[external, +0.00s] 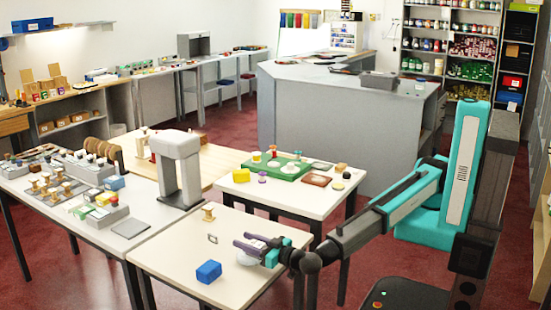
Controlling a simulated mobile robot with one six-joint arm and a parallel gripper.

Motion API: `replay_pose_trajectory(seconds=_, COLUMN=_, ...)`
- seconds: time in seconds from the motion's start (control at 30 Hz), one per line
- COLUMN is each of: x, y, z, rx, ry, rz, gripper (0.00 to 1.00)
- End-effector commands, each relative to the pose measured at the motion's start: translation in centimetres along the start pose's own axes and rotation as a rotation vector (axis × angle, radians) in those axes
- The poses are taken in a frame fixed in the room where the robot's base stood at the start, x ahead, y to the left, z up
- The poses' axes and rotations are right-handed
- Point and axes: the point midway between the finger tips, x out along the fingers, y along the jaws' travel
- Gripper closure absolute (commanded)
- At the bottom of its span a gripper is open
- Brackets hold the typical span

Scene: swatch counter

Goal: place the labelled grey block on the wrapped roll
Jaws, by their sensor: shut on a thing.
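My gripper (252,248) is over the right part of the near pale table, pointing left. It is shut on a small greyish thing, which looks like the grey block; the jaws hide much of it, and no label can be read. A whitish rounded thing (246,259) shows just under and beside the jaws. It may be the wrapped roll, but its wrapping is too small to make out. I cannot tell whether the held thing touches it.
A blue block (208,271), a small grey-rimmed piece (213,239) and a wooden spool (208,212) stand on the same table (172,254). A grey-white arched stand (177,168) rises behind. Crowded tables lie left and behind; the near table's front left is clear.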

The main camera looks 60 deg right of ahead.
Motion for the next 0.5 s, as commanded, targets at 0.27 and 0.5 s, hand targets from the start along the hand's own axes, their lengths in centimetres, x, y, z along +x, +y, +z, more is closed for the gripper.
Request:
replay_pose_trajectory(seconds=0.27, x=0.0, y=0.01, z=0.04, rx=0.0, ry=0.0, rz=0.0, gripper=0.85)
replay_pose_trajectory(seconds=0.5, x=0.0, y=0.01, z=0.31, rx=0.0, ry=0.0, rz=0.0, gripper=0.85)
